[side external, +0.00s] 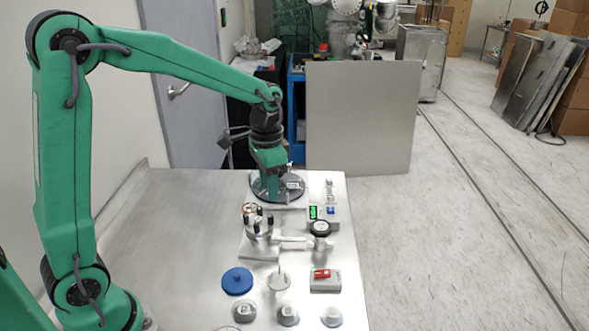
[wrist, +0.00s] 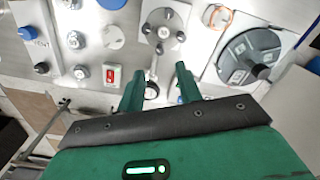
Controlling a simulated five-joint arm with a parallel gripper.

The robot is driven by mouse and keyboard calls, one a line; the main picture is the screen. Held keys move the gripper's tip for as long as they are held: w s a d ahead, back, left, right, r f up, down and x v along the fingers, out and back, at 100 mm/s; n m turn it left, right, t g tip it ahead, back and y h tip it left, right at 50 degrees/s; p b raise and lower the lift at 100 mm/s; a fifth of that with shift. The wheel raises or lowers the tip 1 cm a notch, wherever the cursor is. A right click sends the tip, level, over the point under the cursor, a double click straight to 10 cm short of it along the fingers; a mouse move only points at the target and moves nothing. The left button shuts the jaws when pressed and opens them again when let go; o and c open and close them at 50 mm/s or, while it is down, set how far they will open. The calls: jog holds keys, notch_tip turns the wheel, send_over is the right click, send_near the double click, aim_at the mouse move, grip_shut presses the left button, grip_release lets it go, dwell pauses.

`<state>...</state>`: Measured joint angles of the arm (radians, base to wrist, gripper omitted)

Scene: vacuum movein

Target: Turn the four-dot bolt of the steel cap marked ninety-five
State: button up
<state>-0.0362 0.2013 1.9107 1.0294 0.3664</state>
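Three small grey steel caps stand in a row at the table's front: left (side external: 243,312), middle (side external: 288,316) and right (side external: 331,317). Their labels are too small to read. They also show in the wrist view, including the middle cap (wrist: 75,40) and right cap (wrist: 80,72). A larger dark round plate (wrist: 236,52) carries small pale labels and a dark knob; the number ninety-five and the bolt dots cannot be made out. My gripper (wrist: 158,70) has its two green fingers apart with nothing held. In the side view, my gripper (side external: 277,168) hangs above this plate (side external: 265,190), partly hiding it.
A bolted round fitting (side external: 258,228) with upright posts stands mid-table, joined by a pipe to a round gauge (side external: 320,228). A green-lit display (side external: 313,212), red switch (side external: 321,273), blue disc (side external: 237,281) and pale disc (side external: 279,282) stand nearby. The table's left side is clear.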

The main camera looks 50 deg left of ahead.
aim_at(270, 215)
jog(key=shift+m, duration=1.2)
jog(key=shift+f, duration=0.1)
jog(key=shift+f, duration=3.8)
grip_shut()
